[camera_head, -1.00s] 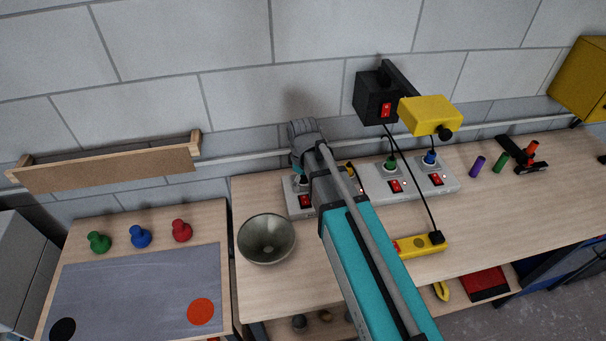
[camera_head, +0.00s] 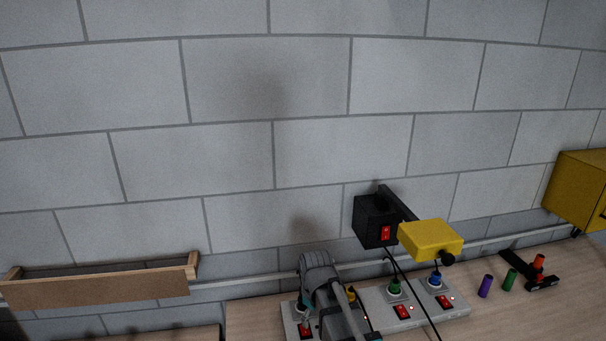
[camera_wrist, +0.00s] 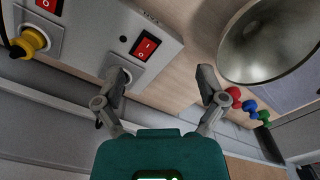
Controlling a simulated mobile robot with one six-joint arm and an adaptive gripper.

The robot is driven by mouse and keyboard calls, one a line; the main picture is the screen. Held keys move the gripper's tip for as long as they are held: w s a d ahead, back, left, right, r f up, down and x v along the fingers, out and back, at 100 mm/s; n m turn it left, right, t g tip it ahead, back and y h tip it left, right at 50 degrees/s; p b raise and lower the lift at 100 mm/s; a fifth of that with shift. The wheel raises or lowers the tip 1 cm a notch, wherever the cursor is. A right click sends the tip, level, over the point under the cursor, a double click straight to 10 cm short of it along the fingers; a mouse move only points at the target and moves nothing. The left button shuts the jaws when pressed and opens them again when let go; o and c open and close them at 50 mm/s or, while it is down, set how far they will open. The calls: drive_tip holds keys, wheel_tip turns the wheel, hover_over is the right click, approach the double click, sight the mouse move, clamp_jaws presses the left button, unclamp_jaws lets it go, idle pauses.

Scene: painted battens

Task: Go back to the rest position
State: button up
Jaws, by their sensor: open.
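My gripper (camera_wrist: 163,85) is open, its two fingers spread apart with nothing between them in the wrist view. In the head view my wrist and arm are at the bottom centre, over the left end of the grey power strip (camera_head: 424,311); the fingertips are hard to make out there. In the wrist view the strip (camera_wrist: 95,42) shows a lit red switch (camera_wrist: 145,45) and a yellow plug (camera_wrist: 30,41) in a socket. My left finger partly covers another socket (camera_wrist: 125,72). In the head view a green plug (camera_head: 394,288) and a blue plug (camera_head: 435,279) stand in the strip.
A black box (camera_head: 374,222) and a yellow box (camera_head: 430,238) with hanging cables are right of my arm. A wooden shelf (camera_head: 100,290) is on the left wall. A metal bowl (camera_wrist: 268,42) lies close to my right finger in the wrist view. The wall above is clear.

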drive_tip(key=s+d+f+m+b, duration=0.2)
drive_tip(key=s+d+f+m, duration=0.1)
drive_tip(key=d, duration=0.4)
drive_tip(key=s+d+f+m+b, duration=0.3)
drive_tip(key=s+d+m, duration=0.1)
drive_tip(key=d+m, duration=0.3)
drive_tip(key=shift+s, duration=0.35)
drive_tip(key=shift+f, duration=0.1)
idle(1.1)
